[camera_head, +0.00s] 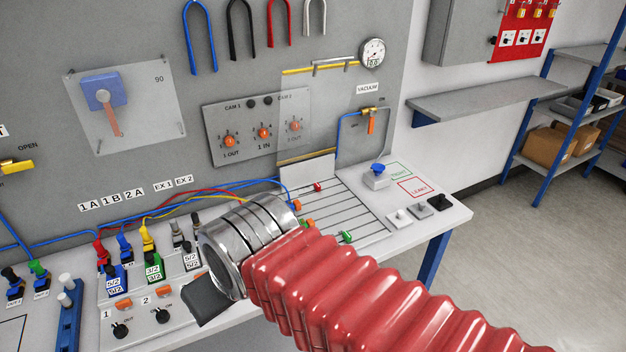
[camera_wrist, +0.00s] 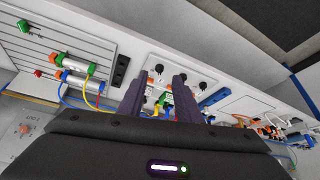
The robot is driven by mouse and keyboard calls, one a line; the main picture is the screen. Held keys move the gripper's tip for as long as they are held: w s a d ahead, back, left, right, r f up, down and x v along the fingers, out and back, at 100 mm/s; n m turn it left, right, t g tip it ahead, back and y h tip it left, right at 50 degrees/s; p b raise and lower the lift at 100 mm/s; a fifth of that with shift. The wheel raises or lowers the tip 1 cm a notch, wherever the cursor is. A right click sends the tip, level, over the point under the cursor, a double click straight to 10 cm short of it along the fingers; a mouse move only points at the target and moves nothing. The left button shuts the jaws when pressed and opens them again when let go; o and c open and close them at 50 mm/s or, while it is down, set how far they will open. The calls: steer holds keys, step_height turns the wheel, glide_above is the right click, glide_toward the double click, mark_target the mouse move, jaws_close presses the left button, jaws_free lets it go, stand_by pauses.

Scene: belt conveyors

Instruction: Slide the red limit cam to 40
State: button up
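The red limit cam (camera_head: 318,187) is a small red block at the far end of the slotted rail panel (camera_head: 372,205), right of my arm in the head view. It also shows as a small red block at the left of the wrist view (camera_wrist: 38,73). No scale numbers are legible beside it. My gripper (camera_wrist: 158,80) has its two dark fingers apart with nothing held between them. It points toward the valve area, well away from the red cam. In the head view my arm hides the fingers and part of the rail panel.
A green block (camera_head: 346,236) sits on the rail panel. Valves with coloured hoses (camera_head: 152,262) stand left of my arm. A blue button (camera_head: 377,170) and a clear guard panel (camera_head: 318,110) are behind.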

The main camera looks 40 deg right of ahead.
steer(key=w+d+m, duration=0.1)
steer(key=w+d, duration=0.8)
steer(key=shift+m+g+h, duration=0.5)
steer(key=shift+m+g, duration=0.1)
steer(key=shift+m, duration=0.2)
steer(key=w+d+f, duration=0.1)
steer(key=w+d, duration=0.1)
steer(key=d, duration=0.5)
steer(key=w+d+f, duration=0.2)
steer(key=d, duration=0.5)
steer(key=w+d+f, duration=0.1)
steer(key=w+d, duration=0.1)
steer(key=d, duration=0.5)
steer(key=shift+w+d+f, duration=0.1)
steer(key=shift+w+f, duration=0.3)
steer(key=shift+m, duration=0.5)
steer(key=d+f, duration=0.2)
steer(key=d, duration=0.2)
steer(key=s+d+f, duration=0.1)
steer(key=d+f, duration=0.1)
steer(key=d, duration=0.3)
steer(key=d+f, duration=0.2)
steer(key=d, duration=0.2)
steer(key=shift+s+d, duration=0.35)
steer(key=shift+s, duration=0.05)
steer(key=shift+w, duration=0.1)
